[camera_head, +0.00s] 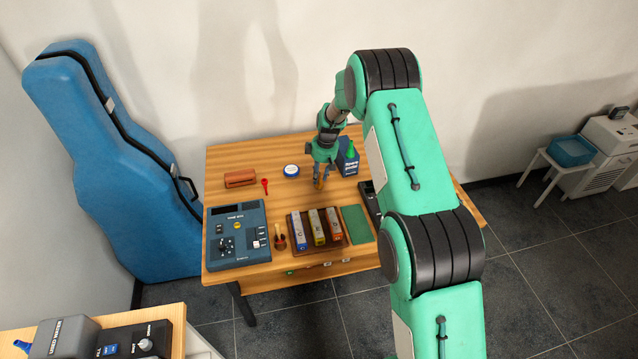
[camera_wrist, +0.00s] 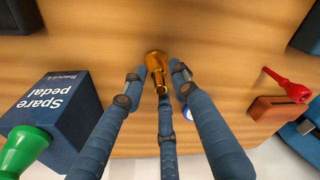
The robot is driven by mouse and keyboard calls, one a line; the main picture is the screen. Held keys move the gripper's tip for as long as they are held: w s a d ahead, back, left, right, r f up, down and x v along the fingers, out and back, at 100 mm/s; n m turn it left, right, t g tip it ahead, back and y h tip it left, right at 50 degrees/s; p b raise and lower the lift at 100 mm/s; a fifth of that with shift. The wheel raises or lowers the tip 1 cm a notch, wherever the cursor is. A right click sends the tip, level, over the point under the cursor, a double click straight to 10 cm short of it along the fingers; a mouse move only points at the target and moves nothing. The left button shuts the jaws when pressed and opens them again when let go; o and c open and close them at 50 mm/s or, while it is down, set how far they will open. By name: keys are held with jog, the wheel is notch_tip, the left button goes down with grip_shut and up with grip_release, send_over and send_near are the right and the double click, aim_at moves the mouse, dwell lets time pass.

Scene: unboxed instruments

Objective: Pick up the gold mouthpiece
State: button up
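The gold mouthpiece (camera_wrist: 157,68) stands on the wooden table in the wrist view, its flared end toward the top of the picture. In the head view it is a small gold shape (camera_head: 319,184) right under my gripper (camera_head: 323,173). In the wrist view my gripper (camera_wrist: 158,80) has its three blue fingers spread around the mouthpiece, one on each side and one at the bottom. The side fingertips look close to it, with narrow gaps. The lower finger partly overlaps its narrow end, so I cannot tell whether they touch.
A "Spare pedal" box (camera_wrist: 50,110) with a green object (camera_wrist: 22,150) stands close at left in the wrist view. A round blue-white tin (camera_head: 291,171), red mouthpiece (camera_head: 265,186), brown block (camera_head: 240,179), console (camera_head: 238,234) and green cloth (camera_head: 356,225) share the table.

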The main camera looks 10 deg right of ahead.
grip_shut()
jog(key=shift+r+p, duration=0.4)
jog(key=shift+r, duration=4.65)
